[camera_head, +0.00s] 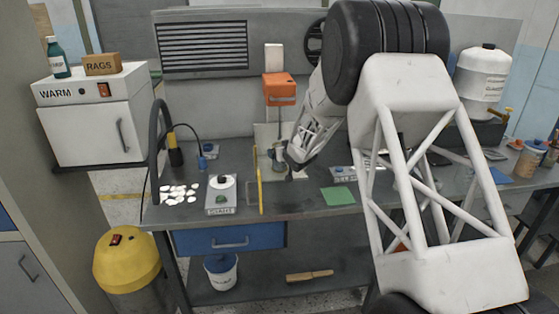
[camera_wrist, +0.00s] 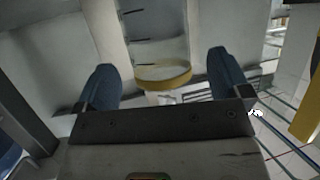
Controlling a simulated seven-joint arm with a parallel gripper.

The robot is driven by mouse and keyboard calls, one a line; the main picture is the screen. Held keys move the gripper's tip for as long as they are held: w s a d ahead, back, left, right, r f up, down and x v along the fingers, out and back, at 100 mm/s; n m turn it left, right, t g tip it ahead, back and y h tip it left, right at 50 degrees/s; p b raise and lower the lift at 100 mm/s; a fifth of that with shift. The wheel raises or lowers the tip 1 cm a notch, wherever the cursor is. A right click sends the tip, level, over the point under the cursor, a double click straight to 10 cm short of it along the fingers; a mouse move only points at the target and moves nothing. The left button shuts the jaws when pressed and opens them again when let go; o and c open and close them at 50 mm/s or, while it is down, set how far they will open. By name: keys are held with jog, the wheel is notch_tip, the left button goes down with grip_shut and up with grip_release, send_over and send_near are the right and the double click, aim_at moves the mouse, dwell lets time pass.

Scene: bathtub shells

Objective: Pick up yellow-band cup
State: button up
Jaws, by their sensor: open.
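The yellow-band cup (camera_wrist: 157,40) is clear-sided with dark marks and stands ahead of my gripper in the wrist view. Its yellow band (camera_wrist: 165,78) shows low in that view, between the two blue fingers. In the head view a small greyish cup-like shape (camera_head: 278,155), likely the same cup, is under the orange stirrer head, partly hidden by my gripper (camera_head: 292,163). My gripper is open, with its fingers (camera_wrist: 161,82) apart on either side of the band. I cannot tell whether they touch the cup.
An orange stirrer head (camera_head: 279,87) hangs above the cup. A yellow upright bar (camera_head: 259,181) stands to its left; a yellow bar (camera_wrist: 306,90) is at the wrist view's right edge. A scale (camera_head: 222,193) and white shells (camera_head: 179,194) lie further left. A green mat (camera_head: 338,196) is at right.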

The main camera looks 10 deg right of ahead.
jog(key=shift+x, duration=1.4)
jog(key=shift+r, duration=0.1)
jog(key=c, duration=1.2)
jog(key=shift+c, duration=0.2)
jog(key=s+d, duration=0.2)
jog(key=s, duration=0.6)
jog(key=s+d+r, duration=0.1)
jog(key=s+d, duration=0.1)
jog(key=s, duration=0.7)
jog(key=shift+s+r, duration=0.2)
jog(key=shift+s, duration=0.1)
jog(key=shift+d, duration=0.1)
